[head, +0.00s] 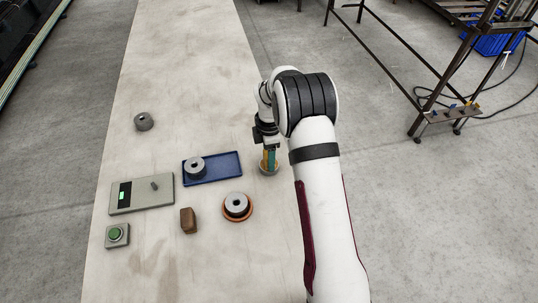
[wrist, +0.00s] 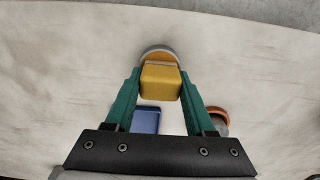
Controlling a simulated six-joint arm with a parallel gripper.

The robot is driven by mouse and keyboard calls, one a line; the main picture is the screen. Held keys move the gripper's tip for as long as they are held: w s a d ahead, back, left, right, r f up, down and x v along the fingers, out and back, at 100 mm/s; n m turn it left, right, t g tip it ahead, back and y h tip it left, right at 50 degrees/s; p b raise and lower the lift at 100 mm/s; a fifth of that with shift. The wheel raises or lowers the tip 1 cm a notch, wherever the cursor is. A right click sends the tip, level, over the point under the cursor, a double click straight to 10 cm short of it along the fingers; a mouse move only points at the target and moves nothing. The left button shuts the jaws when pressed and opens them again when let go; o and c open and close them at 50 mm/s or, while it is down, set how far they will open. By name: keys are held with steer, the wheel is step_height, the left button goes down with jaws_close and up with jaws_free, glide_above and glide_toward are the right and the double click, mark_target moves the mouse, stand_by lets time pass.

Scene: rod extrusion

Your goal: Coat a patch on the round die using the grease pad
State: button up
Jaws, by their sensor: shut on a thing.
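My gripper (wrist: 160,90) is shut on a yellow block-shaped pad (wrist: 161,82), held between its green fingers. In the head view my gripper (head: 269,157) points down over a small round dish (head: 268,171) on the table, right of the blue tray. The dish's grey rim also shows just beyond the pad in the wrist view (wrist: 160,48). I cannot tell if the pad touches it. A grey round die with a central hole (head: 237,203) sits on an orange ring (head: 250,213).
A brown block (head: 188,221) stands left of the orange ring. A grey panel with a green display and a small peg (head: 143,195) lies at the left, with a green button box (head: 117,235) in front of it. The table's far part is clear.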

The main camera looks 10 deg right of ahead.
steer(key=shift+r, duration=3.45)
